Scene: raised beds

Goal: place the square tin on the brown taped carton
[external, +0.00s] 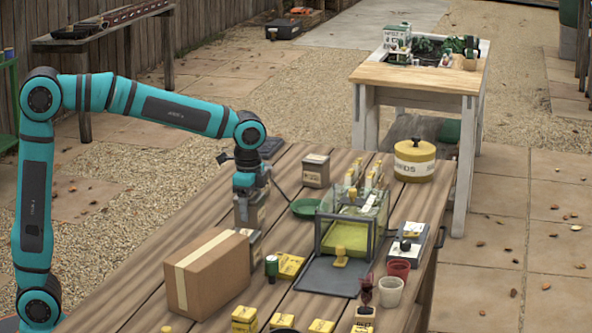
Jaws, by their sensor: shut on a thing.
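The brown taped carton (208,277) stands on the wooden table at the near left, with a pale tape strip along its top. My gripper (249,190) points down just beyond the carton's far right corner. It is shut on a grey square tin (250,211) with a pale label. The held tin appears above another grey tin (255,243), which is partly hidden behind the carton. I cannot tell whether the two tins touch. A similar square tin (316,171) stands farther back on the table.
A glass case (352,222) stands right of the tins, with a green dish (305,208) beside it. A round yellow tin (414,160), a red pot (398,270) and a white pot (390,290) are farther right.

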